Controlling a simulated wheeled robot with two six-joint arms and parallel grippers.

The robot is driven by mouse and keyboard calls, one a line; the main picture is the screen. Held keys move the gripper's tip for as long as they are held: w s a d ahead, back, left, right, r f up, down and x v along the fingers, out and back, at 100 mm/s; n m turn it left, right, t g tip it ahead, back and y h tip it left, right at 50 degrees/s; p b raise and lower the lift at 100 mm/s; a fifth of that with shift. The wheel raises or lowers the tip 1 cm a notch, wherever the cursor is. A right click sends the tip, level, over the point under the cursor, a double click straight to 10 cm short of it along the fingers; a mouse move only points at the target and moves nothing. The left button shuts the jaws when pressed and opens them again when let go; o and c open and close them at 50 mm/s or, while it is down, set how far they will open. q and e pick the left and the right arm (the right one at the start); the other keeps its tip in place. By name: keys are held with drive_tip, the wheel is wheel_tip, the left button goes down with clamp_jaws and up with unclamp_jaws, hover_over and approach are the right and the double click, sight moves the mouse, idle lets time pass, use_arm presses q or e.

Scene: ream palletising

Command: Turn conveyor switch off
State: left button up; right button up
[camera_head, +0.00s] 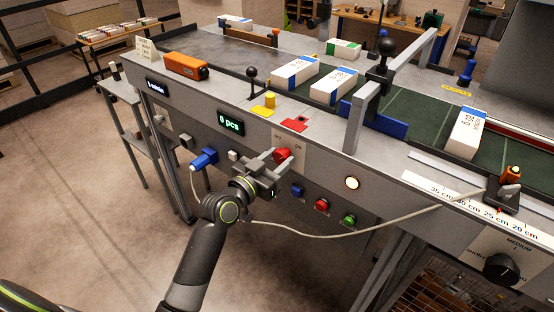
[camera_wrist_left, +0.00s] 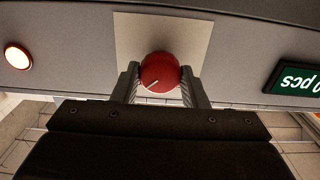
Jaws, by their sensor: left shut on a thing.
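The conveyor switch is a red round knob (camera_head: 283,154) on a pale plate on the conveyor's front panel. In the left wrist view the red knob (camera_wrist_left: 160,72) shows a white pointer line slanting toward the lower left of the picture. My left gripper (camera_head: 277,160) is at the panel, with one finger on each side of the knob, shut on it. The fingers also show in the left wrist view (camera_wrist_left: 161,88). Labels on the plate are partly hidden and too small to read surely. My right gripper is not in view.
Blue (camera_head: 298,190), red (camera_head: 321,203) and green (camera_head: 349,220) buttons sit right of the knob, below a lit round lamp (camera_head: 352,183). A display (camera_head: 230,122) reads 0 pcs. A grey cable hangs across the front. Wrapped reams (camera_head: 334,86) lie on the green belt.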

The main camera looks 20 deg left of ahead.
use_arm(q)
drive_tip(key=shift+n, duration=0.3)
drive_tip(key=n+p, duration=0.1)
drive_tip(key=n, duration=0.1)
drive_tip(key=shift+r+n, duration=0.1)
drive_tip(key=shift+n, duration=0.2)
drive_tip(key=n+p, duration=0.2)
drive_tip(key=n, duration=0.3)
drive_tip(key=shift+p, duration=0.4)
drive_tip(key=n+p, duration=0.2)
drive_tip(key=n, duration=0.3)
drive_tip(key=shift+n, duration=0.4)
drive_tip(key=shift+a+f+n+p, duration=0.15)
drive_tip(key=shift+n+p, duration=0.6)
drive_tip(key=shift+n, duration=1.15)
drive_tip(key=shift+f, duration=0.1)
drive_tip(key=o, duration=1)
drive_tip(key=shift+c, duration=0.2)
